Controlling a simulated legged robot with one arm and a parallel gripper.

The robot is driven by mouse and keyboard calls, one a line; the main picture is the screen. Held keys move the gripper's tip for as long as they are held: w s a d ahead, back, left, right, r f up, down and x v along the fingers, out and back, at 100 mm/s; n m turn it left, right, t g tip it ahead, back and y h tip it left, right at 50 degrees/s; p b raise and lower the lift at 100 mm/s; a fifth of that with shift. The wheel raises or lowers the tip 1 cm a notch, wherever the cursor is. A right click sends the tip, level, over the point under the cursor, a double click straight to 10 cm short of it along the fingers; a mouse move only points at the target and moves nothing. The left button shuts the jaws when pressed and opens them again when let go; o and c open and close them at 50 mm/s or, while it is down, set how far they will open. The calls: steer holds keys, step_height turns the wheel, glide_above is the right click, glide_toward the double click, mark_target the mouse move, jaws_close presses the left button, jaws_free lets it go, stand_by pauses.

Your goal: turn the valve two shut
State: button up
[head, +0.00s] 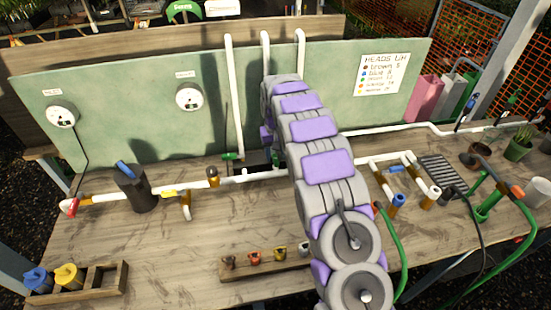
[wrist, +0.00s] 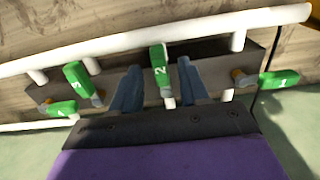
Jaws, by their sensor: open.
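In the wrist view, valve two's green handle (wrist: 159,60), marked 2, points up the picture, roughly in line with its short white branch pipe. My gripper (wrist: 158,68) is open, with its two blue-grey fingers on either side of this handle. The handle shows in the gap, and no clear contact is visible. In the head view my own arm hides the gripper and valve two.
The wrist view shows a green handle marked 1 (wrist: 279,79) at right, lying sideways, a slanted handle marked 3 (wrist: 78,77) and a sideways handle (wrist: 60,108) at left. A white pipe (wrist: 120,42) runs above. A dark cylinder (head: 134,190) stands on the bench.

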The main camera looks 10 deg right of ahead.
steer(key=shift+f, duration=0.95)
jaws_close()
